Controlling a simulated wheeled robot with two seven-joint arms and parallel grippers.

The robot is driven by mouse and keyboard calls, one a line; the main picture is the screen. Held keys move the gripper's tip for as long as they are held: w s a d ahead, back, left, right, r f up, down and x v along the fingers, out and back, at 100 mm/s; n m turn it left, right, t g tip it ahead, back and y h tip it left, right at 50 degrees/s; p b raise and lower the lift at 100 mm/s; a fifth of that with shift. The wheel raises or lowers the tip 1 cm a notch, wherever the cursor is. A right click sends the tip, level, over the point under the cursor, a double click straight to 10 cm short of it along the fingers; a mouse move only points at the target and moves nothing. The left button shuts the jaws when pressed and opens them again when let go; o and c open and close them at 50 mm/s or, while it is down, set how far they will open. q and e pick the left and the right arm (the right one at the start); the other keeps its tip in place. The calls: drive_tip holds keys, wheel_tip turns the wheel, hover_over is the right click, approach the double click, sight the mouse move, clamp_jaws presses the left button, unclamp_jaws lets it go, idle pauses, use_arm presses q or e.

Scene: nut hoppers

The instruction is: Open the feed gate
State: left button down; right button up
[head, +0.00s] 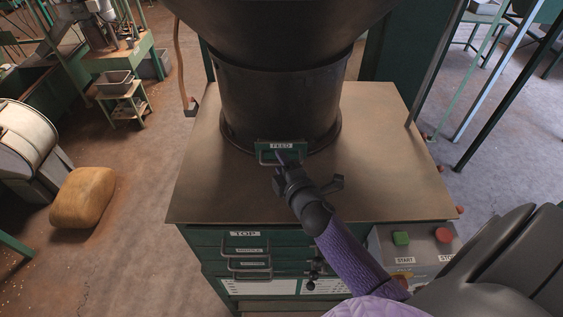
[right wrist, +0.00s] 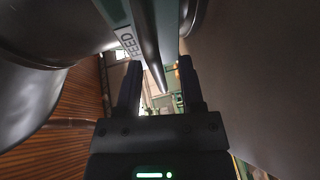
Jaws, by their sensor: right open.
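The feed gate (head: 281,146) is a small green plate labelled FEED at the foot of the dark hopper (head: 280,100), with a bar handle on its front. My right gripper (head: 282,163) is at this handle, its fingers pointing at the gate. In the right wrist view the FEED label (right wrist: 128,42) is close, and the dark handle bar (right wrist: 149,45) runs down between the two open fingers of my right gripper (right wrist: 159,80). The bar appears between the fingers, which are not closed on it. My left gripper is not in view.
The hopper stands on a brown tabletop (head: 395,170) over green drawers (head: 240,262). A control box with a green START button (head: 401,238) and a red button (head: 444,235) is at the front right. The tabletop beside the hopper is clear.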

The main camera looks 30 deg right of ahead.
drive_tip(key=shift+w, duration=0.2)
clamp_jaws()
idle(1.3)
